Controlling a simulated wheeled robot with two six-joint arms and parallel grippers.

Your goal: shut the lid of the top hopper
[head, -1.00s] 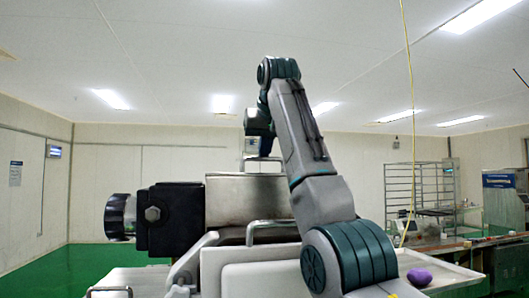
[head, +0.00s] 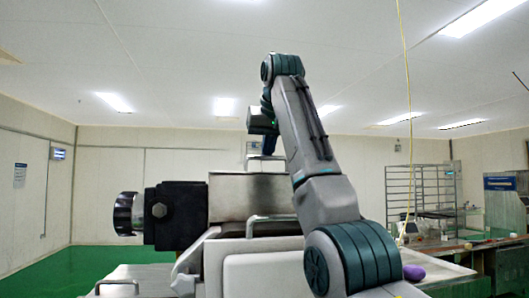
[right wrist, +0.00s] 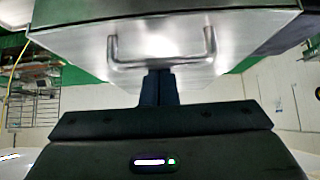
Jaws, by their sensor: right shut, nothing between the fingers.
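The top hopper (head: 240,195) is a steel box on the machine, just left of my right arm in the head view. A thin U-shaped handle (head: 265,158) stands at its top edge. In the right wrist view a shiny steel face (right wrist: 85,45) fills the top, with a U-shaped handle (right wrist: 162,65) on it. My right gripper (head: 267,150) points down close to that handle. Its dark fingers (right wrist: 160,88) are together and empty. They overlap the handle bar in the picture; contact cannot be told. The lid's exact angle is unclear. My left gripper is out of view.
A black block with a round knob (head: 128,214) juts out left of the hopper. Another handle (head: 272,220) stands on the pale housing in front. A purple object (head: 413,272) lies on a tray at right.

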